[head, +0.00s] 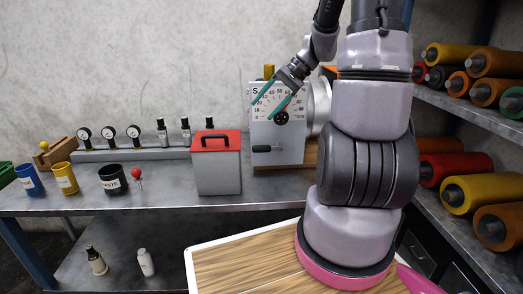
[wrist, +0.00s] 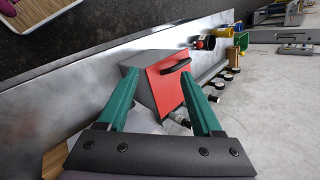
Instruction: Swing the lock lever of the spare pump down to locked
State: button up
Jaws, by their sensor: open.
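I cannot tell for sure which thing is the spare pump, and no lock lever is clear. Several gauges (head: 108,134) and dark-topped fittings (head: 185,128) stand along a grey rail at the back of the bench. A thin upright stem with a red ball (head: 136,173) stands beside the black waste cup (head: 113,180). My gripper (head: 261,112) is open and empty, its teal fingers in front of the white dial machine (head: 290,148). In the wrist view my gripper (wrist: 159,72) points toward the red-lidded grey box (wrist: 178,82), with nothing between its fingers.
The grey box with a red lid and black handle (head: 216,172) stands on the steel bench (head: 90,205), left of the dial machine. Blue (head: 29,181) and yellow (head: 65,178) cups stand at the left. A rack of coloured rollers (head: 470,160) is at the right. The bench's front strip is clear.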

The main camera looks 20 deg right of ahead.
jog(key=w+d+f+m+t+y, duration=0.35)
jog(key=w+d+f, duration=0.2)
jog(key=f, duration=0.55)
jog(key=m+t+y, duration=0.1)
jog(key=m+t, duration=0.2)
jog(key=t, duration=0.1)
send_near(262, 149)
jog(key=w, duration=0.1)
jog(key=x, duration=1)
jog(key=shift+w+d+f, duration=0.1)
jog(key=shift+f, duration=0.25)
jog(key=shift+c, duration=0.4)
grip_shut()
